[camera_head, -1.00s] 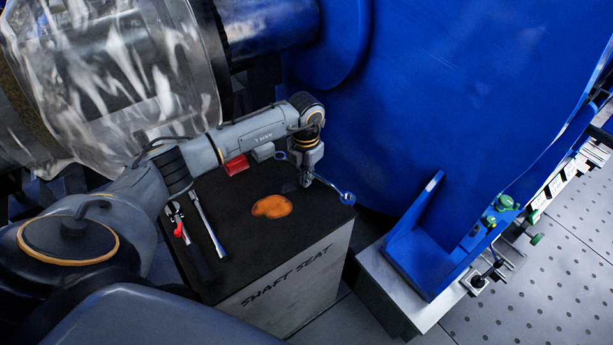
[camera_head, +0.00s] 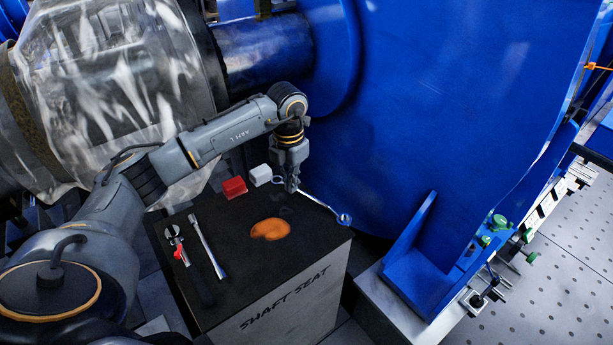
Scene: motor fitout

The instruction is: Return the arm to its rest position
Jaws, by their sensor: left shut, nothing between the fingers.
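My left arm comes in from the left and bends down over the far edge of the black-topped stand (camera_head: 238,285) marked SHAFT SEAT. My left gripper (camera_head: 291,189) points down, shut and empty, over the stand's back edge. A blue-ended wrench (camera_head: 322,207) lies behind and beside the fingertips along the back right of the top; the gripper hides part of it. I cannot tell whether the fingertips touch it. My right gripper is not in view.
An orange patch (camera_head: 270,229), a red block (camera_head: 234,187), a white block (camera_head: 261,175), a long tool (camera_head: 207,246) and a red-marked tool (camera_head: 178,246) are on the stand. A large blue housing (camera_head: 430,110) rises behind. A plastic-wrapped cylinder (camera_head: 120,90) is at upper left.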

